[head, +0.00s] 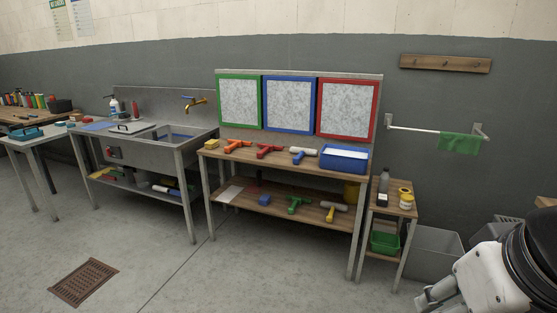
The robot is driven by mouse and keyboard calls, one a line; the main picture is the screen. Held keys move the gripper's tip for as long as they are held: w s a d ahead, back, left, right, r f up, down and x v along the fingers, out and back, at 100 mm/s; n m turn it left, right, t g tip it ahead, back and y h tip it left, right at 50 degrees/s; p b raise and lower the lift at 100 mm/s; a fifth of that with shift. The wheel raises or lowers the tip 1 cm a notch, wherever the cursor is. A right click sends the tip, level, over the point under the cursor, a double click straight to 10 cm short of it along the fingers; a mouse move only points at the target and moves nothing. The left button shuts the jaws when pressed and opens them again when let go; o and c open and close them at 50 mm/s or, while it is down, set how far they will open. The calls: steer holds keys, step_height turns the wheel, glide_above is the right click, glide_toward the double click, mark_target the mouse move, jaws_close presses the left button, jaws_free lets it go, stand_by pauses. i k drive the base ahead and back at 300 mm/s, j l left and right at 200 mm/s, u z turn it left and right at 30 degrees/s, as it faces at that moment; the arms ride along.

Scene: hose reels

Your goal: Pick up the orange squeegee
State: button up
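The orange squeegee (237,145) lies on the wooden top of the middle bench (285,162), near its left end. It is between a yellow block on its left and a red squeegee (269,151) on its right. My gripper (430,299) shows at the bottom right edge of the head view, far from the orange squeegee and in the foreground. It is partly cut off, and I cannot tell whether its fingers are open. Nothing is visibly held in it.
A small stand (392,208) is at right, a sink (150,150) at left. Floor in front is clear.

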mark_target(235, 144)
steer(key=i+j+u, duration=0.2)
steer(key=i+u, duration=0.15)
steer(key=i, duration=0.8)
steer(key=i+l+u, duration=0.15)
steer(key=i+u, duration=0.25)
steer(key=i, duration=0.75)
steer(key=i+l+z, duration=0.2)
steer(key=i, duration=1.85)
steer(key=j, duration=0.1)
